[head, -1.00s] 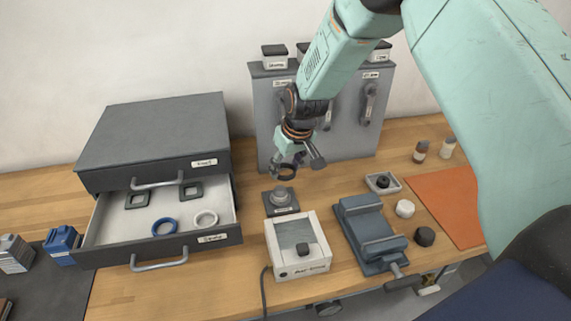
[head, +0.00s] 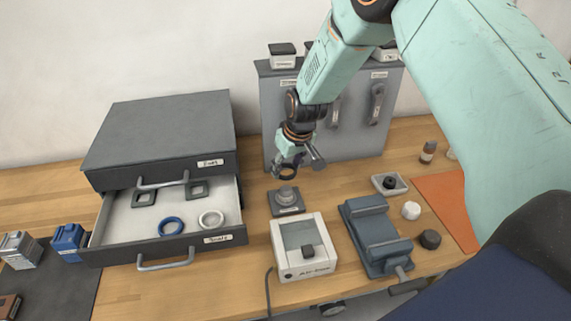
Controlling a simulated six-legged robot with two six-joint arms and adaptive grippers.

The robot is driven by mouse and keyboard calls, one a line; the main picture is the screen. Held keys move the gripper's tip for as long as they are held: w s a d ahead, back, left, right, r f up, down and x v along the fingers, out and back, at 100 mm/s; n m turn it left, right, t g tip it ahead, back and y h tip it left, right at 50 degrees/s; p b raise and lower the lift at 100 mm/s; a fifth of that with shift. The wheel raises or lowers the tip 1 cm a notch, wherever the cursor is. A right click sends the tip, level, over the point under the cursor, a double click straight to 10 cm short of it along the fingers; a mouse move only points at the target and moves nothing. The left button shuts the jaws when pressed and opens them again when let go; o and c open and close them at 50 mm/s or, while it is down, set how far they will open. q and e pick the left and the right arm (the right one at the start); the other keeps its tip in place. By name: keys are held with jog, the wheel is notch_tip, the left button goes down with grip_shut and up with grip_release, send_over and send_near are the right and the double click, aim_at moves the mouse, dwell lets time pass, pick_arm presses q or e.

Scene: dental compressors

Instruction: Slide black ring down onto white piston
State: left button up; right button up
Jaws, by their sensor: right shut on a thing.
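My right gripper (head: 291,165) is shut on the black ring (head: 287,173) and holds it roughly level in the air. Below the ring stands a short grey-white piston (head: 286,196), upright on a dark square base (head: 288,210) on the bench. The ring appears above the piston with a gap between them; I cannot tell exactly how well they line up. The piston's top shows just under the ring. My left gripper is not in view.
An open drawer (head: 125,222) with a blue ring (head: 171,226), a white ring (head: 211,219) and square gaskets is at left. A white box (head: 318,263) stands in front of the piston base, a blue-grey vise (head: 372,233) to its right. A grey panel (head: 348,145) rises behind.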

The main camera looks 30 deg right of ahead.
aim_at(285, 188)
jog(key=shift+s+a+f+b, duration=0.1)
jog(key=shift+s+f+b, duration=0.1)
jog(key=shift+f+b, duration=1.2)
jog(key=shift+b+x, duration=0.3)
jog(key=shift+x, duration=0.55)
jog(key=shift+s, duration=0.25)
jog(key=shift+w+f, duration=0.15)
jog(key=shift+f, duration=0.1)
